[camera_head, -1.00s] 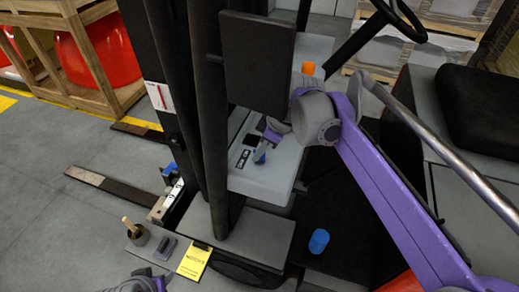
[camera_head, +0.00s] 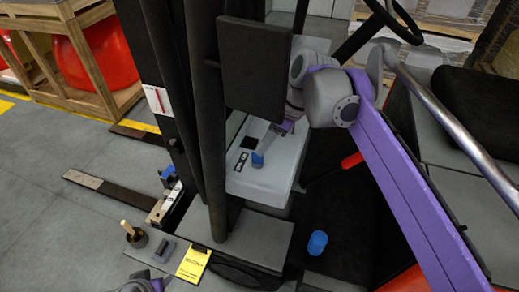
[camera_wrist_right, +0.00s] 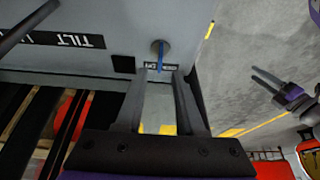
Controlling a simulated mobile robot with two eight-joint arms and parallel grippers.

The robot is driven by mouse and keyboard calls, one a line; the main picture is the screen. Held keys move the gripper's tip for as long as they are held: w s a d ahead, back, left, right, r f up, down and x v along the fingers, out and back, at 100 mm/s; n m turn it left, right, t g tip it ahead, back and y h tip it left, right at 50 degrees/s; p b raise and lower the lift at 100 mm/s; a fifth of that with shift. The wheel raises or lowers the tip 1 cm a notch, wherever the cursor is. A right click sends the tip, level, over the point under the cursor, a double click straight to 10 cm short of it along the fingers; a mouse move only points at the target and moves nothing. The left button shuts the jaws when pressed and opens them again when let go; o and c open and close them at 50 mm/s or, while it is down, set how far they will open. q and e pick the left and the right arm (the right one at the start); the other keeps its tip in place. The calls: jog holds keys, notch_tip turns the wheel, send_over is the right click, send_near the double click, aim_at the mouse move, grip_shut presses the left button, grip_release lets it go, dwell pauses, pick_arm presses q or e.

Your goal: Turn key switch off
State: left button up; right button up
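The key switch (camera_wrist_right: 158,46) is a round metal socket on the grey panel (camera_wrist_right: 190,20), with a thin blue key (camera_wrist_right: 162,58) standing out of it. In the head view, the blue key (camera_head: 258,158) shows beside a black label on the grey console. My right gripper (camera_head: 266,148) is at the key there, partly hidden behind its wrist. In the wrist view, my right gripper (camera_wrist_right: 160,76) has its fingers apart, with the key between and just beyond the tips; I see no contact. My left gripper (camera_wrist_right: 265,80) is away from the panel, its two fingers slightly apart.
A black screen (camera_head: 255,65) and dark mast posts (camera_head: 205,120) stand left of my right arm. A steering wheel (camera_head: 395,15) and metal rail (camera_head: 455,125) are at right. A blue cylinder (camera_head: 317,242) is on the dark floor, and a yellow note (camera_head: 193,262) lies low.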

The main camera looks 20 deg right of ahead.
pick_arm(q)
jog(key=shift+r, duration=0.25)
pick_arm(e)
jog(key=v, duration=0.5)
